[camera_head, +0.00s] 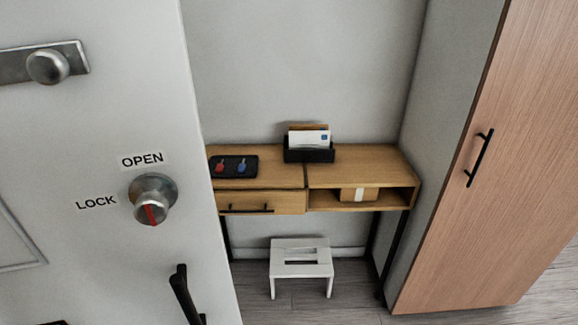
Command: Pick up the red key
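A small red key (220,167) lies on the left side of a black tray (254,175). A blue key (241,166) lies beside it on the right, apart from it. The tray sits on the left end of a wooden console table (280,178), just right of the white door's edge. Neither of my grippers can be made out in the head view.
A white door (110,250) with a lock knob (152,198) and black handle (184,295) fills the left. A letter holder (308,155) stands at the table's back. A white stool (301,262) stands below. A wooden cabinet (500,190) stands at right.

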